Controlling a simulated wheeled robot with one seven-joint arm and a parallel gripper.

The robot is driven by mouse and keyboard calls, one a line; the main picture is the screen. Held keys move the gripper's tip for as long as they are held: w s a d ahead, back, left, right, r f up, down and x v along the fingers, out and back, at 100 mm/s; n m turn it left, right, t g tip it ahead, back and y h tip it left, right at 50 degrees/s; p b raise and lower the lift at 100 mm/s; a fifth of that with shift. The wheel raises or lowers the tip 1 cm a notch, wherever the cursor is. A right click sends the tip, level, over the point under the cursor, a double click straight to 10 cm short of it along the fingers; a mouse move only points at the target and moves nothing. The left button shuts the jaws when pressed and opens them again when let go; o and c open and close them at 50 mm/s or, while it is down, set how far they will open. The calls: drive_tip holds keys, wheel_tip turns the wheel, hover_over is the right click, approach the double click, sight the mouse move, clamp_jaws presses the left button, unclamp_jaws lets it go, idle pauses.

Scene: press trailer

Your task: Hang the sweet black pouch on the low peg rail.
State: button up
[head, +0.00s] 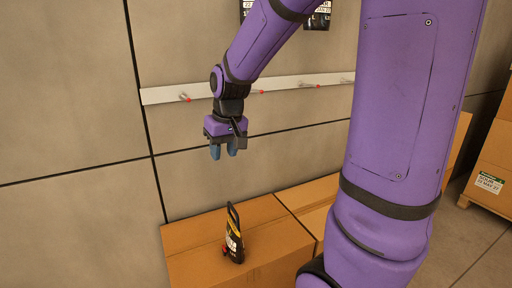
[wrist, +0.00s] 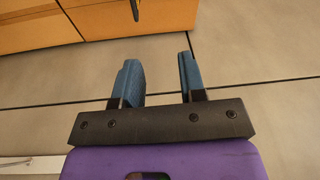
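A black pouch (head: 234,236) with a looped top and white and yellow print stands upright on a cardboard box in the head view. Its dark tip (wrist: 135,8) seems to show at the top edge of the wrist view. The low peg rail (head: 160,95), a pale strip with several red-tipped pegs, runs along the wall behind my arm. My gripper (head: 223,152) hangs above the pouch, in front of the wall and below the rail. In the wrist view its blue fingers (wrist: 160,78) are apart with nothing between them.
Cardboard boxes (head: 192,270) line the foot of the wall. A small red item (head: 225,250) is beside the pouch. Dark labelled items (head: 318,18) hang higher on the wall. More boxes (head: 490,165) stand on a pallet at right. The wall left of my gripper is clear.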

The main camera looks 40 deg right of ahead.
drive_tip(key=s+a+r+n+t, duration=0.1)
drive_tip(key=s+a+r, duration=0.2)
drive_tip(key=s, duration=0.6)
drive_tip(key=s+a+r+t, duration=0.1)
drive_tip(key=s+a+r, duration=0.2)
drive_tip(key=s+r, duration=0.3)
drive_tip(key=s, duration=0.4)
drive_tip(key=shift+n+t, duration=0.4)
drive_tip(key=shift+r, duration=0.1)
